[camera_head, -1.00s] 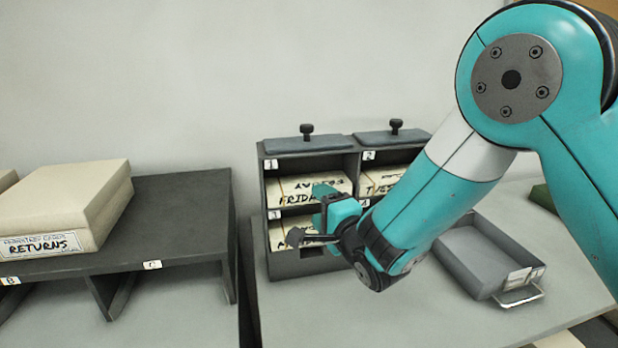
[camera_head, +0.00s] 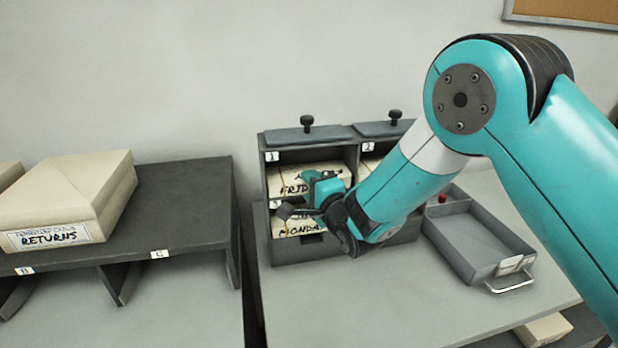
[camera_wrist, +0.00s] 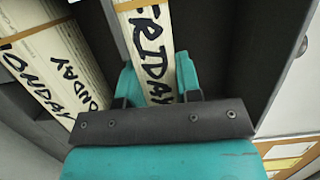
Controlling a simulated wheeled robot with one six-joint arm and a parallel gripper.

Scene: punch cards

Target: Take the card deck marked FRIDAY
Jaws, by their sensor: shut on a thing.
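The FRIDAY deck (camera_head: 289,186) is a cream card block with black lettering, lying in compartment 1, the upper left one of the dark rack (camera_head: 267,240). My gripper (camera_head: 321,190) is at the front of that compartment. In the wrist view the two teal fingers of my gripper (camera_wrist: 160,85) are on either side of the FRIDAY deck (camera_wrist: 152,50), shut on its near end. The far end of the deck is inside the compartment, beyond the frame. The MONDAY deck (camera_head: 296,228) is in compartment 3 below, and also shows in the wrist view (camera_wrist: 38,75).
A RETURNS box (camera_head: 70,205) stands on a dark shelf (camera_head: 185,210) at left. My arm hides most of compartment 2.

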